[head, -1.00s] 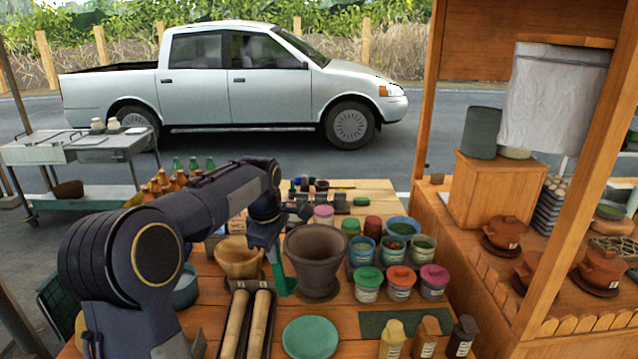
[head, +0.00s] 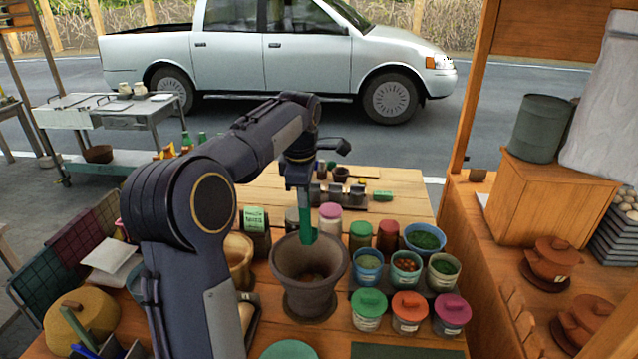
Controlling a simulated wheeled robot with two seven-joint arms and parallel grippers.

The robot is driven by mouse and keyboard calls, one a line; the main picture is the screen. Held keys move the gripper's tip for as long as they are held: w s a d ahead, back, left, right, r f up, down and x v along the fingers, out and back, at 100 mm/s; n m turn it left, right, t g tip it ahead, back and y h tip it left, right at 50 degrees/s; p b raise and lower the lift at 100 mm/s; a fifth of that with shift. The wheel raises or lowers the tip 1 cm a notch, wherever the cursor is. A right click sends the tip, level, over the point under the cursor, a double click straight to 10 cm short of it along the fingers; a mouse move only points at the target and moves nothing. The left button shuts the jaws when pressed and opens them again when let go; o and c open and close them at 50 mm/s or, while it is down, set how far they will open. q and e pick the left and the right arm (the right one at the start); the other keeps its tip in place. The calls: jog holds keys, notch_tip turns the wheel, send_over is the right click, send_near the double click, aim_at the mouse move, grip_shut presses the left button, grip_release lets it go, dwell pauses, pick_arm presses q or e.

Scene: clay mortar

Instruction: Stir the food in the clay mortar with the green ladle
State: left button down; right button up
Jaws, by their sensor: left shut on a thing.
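The clay mortar (head: 309,298) stands upright on the wooden table, a dark brown bowl with some brownish food (head: 312,276) at its bottom. My left gripper (head: 300,183) is above the mortar's back rim, shut on the green ladle (head: 306,219). The ladle hangs upright with its lower end at the back part of the mortar's opening. I cannot tell whether that end is above the opening or just inside it; it appears clear of the food. My right gripper is not in view.
Bowls of ingredients (head: 406,265) and lidded jars (head: 410,311) stand close to the mortar's right. A wooden bowl (head: 239,258) is close on its left, partly behind my arm. Jars (head: 330,218) stand behind it.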

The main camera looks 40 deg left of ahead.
aim_at(304, 214)
pick_arm(q)
notch_tip(304, 214, down, 6)
jog(key=b, duration=0.5)
jog(key=shift+r, duration=0.2)
notch_tip(304, 214, down, 13)
jog(key=b, duration=0.8)
jog(key=shift+b, duration=0.4)
jog(key=shift+d+r, duration=0.1)
jog(key=shift+d, duration=0.05)
